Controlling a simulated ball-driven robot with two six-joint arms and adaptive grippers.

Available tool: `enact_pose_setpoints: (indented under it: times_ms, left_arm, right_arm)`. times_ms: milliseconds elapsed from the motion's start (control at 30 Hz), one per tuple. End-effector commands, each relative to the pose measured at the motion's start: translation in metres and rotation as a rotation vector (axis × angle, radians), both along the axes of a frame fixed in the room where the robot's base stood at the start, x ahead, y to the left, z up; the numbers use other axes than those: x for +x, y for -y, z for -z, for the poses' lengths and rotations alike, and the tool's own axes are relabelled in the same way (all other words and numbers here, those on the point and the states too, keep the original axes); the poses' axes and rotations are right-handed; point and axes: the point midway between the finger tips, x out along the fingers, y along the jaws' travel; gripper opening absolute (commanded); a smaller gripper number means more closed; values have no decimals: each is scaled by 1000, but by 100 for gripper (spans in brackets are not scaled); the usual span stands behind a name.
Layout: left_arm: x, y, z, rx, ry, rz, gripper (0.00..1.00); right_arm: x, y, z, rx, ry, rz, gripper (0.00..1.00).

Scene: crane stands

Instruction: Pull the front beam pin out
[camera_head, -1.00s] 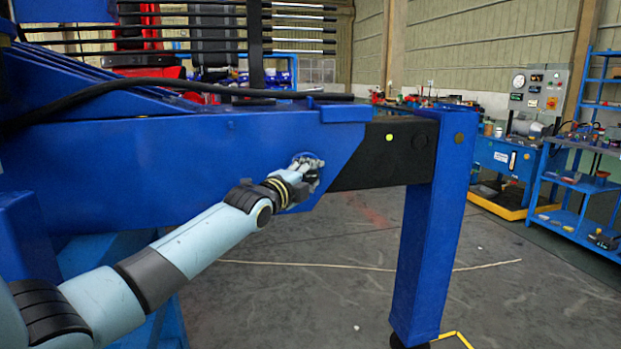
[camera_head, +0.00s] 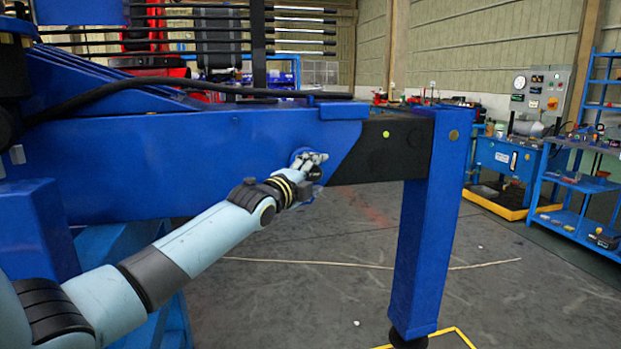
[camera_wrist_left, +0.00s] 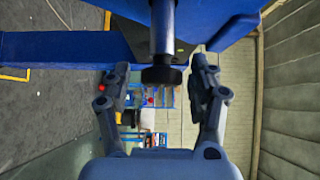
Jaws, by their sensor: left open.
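The front beam pin (camera_wrist_left: 162,75) shows in the left wrist view as a metal shaft with a dark round knob, standing out from the blue beam (camera_wrist_left: 60,45). My left gripper (camera_wrist_left: 158,72) is open, with one finger on each side of the knob and a visible gap to both. In the head view my left gripper (camera_head: 312,164) is at the side of the blue beam (camera_head: 180,150), close to its right end, and hides most of the pin. My right gripper is not in view.
A black inner beam (camera_head: 385,155) runs from the blue beam to the upright blue leg (camera_head: 428,230). A black hose (camera_head: 180,88) lies along the beam top. A blue workbench (camera_head: 505,155) and shelf (camera_head: 580,185) stand at the right. The floor between is mostly clear.

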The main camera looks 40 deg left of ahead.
Motion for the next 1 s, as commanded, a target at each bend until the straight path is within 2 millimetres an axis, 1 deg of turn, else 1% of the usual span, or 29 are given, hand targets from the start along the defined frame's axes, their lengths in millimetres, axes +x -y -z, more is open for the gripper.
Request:
enact_pose_setpoints:
  times_ms: [67,167,267,500,600,700,800,1000]
  left_arm:
    - [-4,0,1,2,-1,0,60]
    - [-16,1,1,4,-3,1,60]
    - [-34,2,2,7,-4,1,60]
    - [-85,6,2,7,-6,1,60]
    - [-101,8,2,6,-3,2,60]
    - [-112,9,2,4,-4,0,60]
    - [-118,9,1,2,-2,0,60]
    - [-119,9,1,-1,-1,0,60]
  right_arm:
    - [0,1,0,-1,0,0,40]
    - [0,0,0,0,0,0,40]
    - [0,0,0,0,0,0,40]
    - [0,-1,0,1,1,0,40]
    - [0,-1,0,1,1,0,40]
    - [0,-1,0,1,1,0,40]
    - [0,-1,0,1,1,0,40]
    - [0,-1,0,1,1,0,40]
